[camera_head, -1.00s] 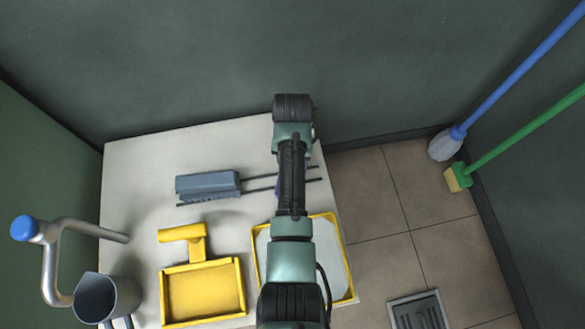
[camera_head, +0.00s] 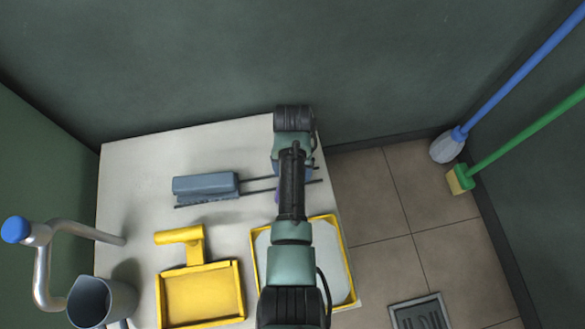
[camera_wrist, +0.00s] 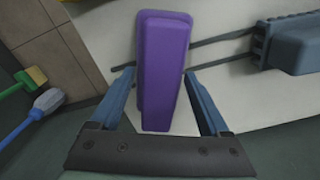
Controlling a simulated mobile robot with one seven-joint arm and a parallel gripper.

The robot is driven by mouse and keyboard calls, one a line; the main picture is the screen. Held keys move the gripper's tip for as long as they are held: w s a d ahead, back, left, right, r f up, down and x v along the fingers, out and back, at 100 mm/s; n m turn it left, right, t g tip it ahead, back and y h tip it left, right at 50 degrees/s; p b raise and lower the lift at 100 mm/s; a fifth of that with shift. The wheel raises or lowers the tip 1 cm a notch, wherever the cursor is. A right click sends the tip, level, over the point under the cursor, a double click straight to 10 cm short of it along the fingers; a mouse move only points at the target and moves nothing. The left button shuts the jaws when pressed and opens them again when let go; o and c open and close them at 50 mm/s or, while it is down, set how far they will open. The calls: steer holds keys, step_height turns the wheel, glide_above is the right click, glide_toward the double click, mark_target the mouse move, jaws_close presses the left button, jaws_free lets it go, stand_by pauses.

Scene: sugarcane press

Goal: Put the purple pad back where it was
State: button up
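The purple pad (camera_wrist: 162,70) is a long block with rounded edges. In the wrist view it lies on the pale table, across or beside two thin dark rods. My gripper (camera_wrist: 160,72) is open, with one blue-grey finger on each side of the pad's near part. Narrow gaps show between the fingers and the pad, so it does not look gripped.
A blue-grey block (camera_head: 205,187) with the dark rods lies left of my arm. A yellow tray (camera_head: 201,293), a yellow-rimmed tray (camera_head: 346,262), a grey jug (camera_head: 98,300) and a crank handle (camera_head: 60,235) are nearby. The wall (camera_head: 200,70) stands close behind the table.

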step_height(320, 180, up, 13)
steer(key=p, duration=0.5)
steer(key=shift+f, duration=0.1)
